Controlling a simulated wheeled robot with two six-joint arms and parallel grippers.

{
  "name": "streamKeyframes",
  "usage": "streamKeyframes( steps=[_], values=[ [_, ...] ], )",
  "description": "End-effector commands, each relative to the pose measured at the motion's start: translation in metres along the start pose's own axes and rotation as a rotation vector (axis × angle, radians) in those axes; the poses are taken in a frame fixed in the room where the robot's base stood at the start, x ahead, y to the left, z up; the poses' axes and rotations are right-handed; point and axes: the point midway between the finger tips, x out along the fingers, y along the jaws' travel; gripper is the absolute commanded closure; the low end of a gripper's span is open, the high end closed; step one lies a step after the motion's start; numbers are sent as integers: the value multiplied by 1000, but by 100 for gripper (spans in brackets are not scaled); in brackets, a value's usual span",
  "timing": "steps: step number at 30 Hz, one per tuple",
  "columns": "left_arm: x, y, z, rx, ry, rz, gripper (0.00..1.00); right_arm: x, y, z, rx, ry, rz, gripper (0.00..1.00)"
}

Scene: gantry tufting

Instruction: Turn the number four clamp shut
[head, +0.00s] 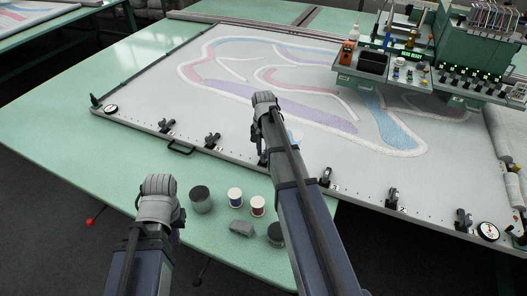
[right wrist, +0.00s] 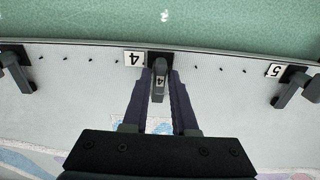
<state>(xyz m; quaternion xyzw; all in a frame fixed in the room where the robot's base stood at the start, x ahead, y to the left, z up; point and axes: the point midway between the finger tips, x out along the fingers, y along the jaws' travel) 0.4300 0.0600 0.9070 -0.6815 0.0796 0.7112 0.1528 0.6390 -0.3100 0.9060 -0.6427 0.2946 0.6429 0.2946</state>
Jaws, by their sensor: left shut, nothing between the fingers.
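The number four clamp (right wrist: 158,92) is near the top middle of the right wrist view, on the frame's edge beside a white "4" plate (right wrist: 134,58). Its dark lever also bears a 4 and points down over the pale cloth. My right gripper (right wrist: 160,76) has one finger on each side of this lever. I cannot tell whether both fingers press on it. In the head view my right arm hides most of this clamp, with the right gripper (head: 263,152) low at the frame's edge. My left gripper (head: 160,184) is shut and empty, left of the table's jars.
The number five clamp (right wrist: 290,88) and another clamp (right wrist: 16,72) flank this one. More clamps (head: 391,198) line the near edge. A jar (head: 201,199), spools (head: 235,197) and a grey block (head: 242,229) stand on the green table. A green tufting machine (head: 470,50) is at back right.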

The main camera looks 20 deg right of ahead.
Motion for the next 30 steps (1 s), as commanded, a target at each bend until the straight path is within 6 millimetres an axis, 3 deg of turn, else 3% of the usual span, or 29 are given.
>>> streamKeyframes(
  steps=[5,17,30],
  values=[
    [0,0,0,0,0,0,100,0,0,0,-1,0,0,54],
    [-6,0,0,0,0,0,100,-6,0,0,-2,0,0,54],
    [-56,-5,3,0,0,0,100,-56,0,0,-1,0,0,54]
  ],
)
